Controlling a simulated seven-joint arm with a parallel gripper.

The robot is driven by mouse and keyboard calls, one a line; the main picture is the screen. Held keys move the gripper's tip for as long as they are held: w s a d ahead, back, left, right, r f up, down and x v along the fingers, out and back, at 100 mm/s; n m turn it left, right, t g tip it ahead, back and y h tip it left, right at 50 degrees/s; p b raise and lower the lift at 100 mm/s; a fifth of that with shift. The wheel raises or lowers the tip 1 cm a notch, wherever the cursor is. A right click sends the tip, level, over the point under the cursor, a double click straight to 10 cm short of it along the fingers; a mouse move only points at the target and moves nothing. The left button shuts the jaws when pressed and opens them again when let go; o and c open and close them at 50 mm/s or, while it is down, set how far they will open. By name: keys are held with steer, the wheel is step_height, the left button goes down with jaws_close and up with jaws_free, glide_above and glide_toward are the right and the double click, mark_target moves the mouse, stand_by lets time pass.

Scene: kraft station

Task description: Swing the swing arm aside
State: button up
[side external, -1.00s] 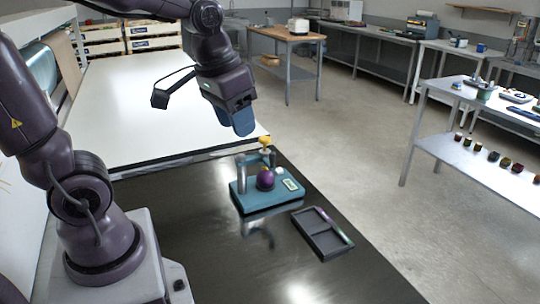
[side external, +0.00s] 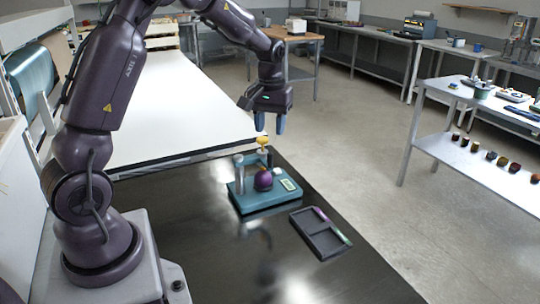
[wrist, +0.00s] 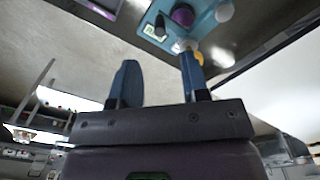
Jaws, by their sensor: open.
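The teal fixture (side external: 262,200) stands on the dark table, with a grey post (side external: 239,173) at its left and a purple ball (side external: 263,182) near its middle. A yellow knob (side external: 263,141) tops its back part; the swing arm's exact outline is too small to tell. My gripper (side external: 269,130) is open and empty, fingers down, just above and behind the knob in the side view. In the wrist view my gripper (wrist: 158,62) shows its two blue fingers spread, with the yellow knob (wrist: 199,58) partly hidden beside the right finger. Contact cannot be told.
A dark tray (side external: 318,240) with a purple-and-green stick (side external: 332,225) lies right of the fixture. A large white-topped table (side external: 180,110) is behind. The dark table's front is clear. A metal bench (side external: 440,150) with several jars stands at the right.

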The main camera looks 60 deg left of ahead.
mark_target(270, 153)
step_height(270, 153, down, 9)
steer(key=shift+r, duration=0.2)
jaws_close()
